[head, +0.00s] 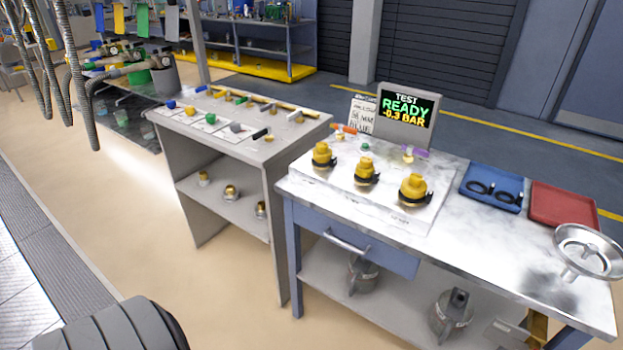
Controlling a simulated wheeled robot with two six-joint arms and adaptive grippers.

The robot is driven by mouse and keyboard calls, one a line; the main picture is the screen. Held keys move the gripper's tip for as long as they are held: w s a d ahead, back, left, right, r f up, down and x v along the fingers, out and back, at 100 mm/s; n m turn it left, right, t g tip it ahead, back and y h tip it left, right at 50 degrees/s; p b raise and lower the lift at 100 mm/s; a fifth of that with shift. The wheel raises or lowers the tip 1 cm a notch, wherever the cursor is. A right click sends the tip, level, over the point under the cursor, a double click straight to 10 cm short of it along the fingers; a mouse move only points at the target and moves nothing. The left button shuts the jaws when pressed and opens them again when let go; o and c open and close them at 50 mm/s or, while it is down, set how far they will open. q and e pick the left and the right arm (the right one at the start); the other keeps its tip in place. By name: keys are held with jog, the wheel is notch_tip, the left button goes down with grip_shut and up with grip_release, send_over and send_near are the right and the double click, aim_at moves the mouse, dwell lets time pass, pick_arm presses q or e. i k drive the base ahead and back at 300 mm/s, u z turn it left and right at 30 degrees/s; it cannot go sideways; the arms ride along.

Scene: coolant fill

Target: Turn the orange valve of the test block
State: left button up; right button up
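The test block (435,207) is a pale plate on the marble-topped bench at the right. The orange valve (345,129) is a small orange handle at its back left corner, in front of a paper label. A purple handle (413,151) sits at its back right, with a small green part (365,147) between them. Three yellow fittings with black clamps, one of them here (366,172), stand along the block. The display (407,110) behind it reads "TEST READY -0.3 BAR". Neither of my grippers shows in the head view.
A grey bench (288,150) with several coloured valves stands left of the test bench. A blue tray (492,187) with black rings, a red tray (566,207) and a metal dish (588,250) lie to the right. Hoses (75,70) hang at the left; the floor (225,305) in front is clear.

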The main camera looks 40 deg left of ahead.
aim_at(341, 127)
jog(key=u, duration=0.05)
jog(key=k, duration=0.4)
jog(key=u, duration=1.5)
jog(key=i, duration=1.25)
jog(key=z, duration=0.8)
